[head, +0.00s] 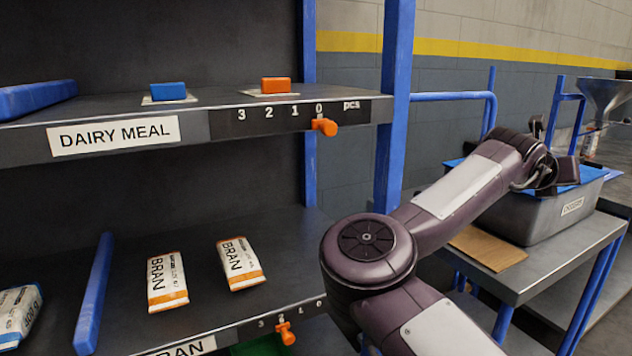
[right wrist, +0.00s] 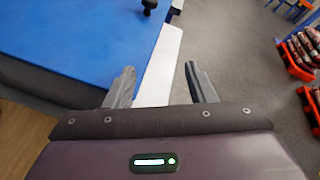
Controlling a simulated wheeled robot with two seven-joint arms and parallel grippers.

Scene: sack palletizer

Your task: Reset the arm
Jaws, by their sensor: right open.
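My right arm comes in from the bottom right of the head view and stretches up and right, away from the shelves. Its wrist end is over the grey bin (head: 545,218) with the blue top; the fingers are hard to make out there. In the right wrist view my right gripper (right wrist: 159,70) is open, its two grey fingers apart with nothing held between them. A white edge strip (right wrist: 160,66) of a blue surface (right wrist: 75,38) shows behind and between the fingers. I cannot tell whether they touch it. My left gripper is not in view.
A blue-posted shelf rack stands left. Its upper shelf (head: 195,128) carries a blue block (head: 168,91) and an orange block (head: 275,85); BRAN sacks (head: 167,282) lie below. A cardboard sheet (head: 488,247) lies before the bin. Orange pallets (right wrist: 305,97) with sacks stand on open floor.

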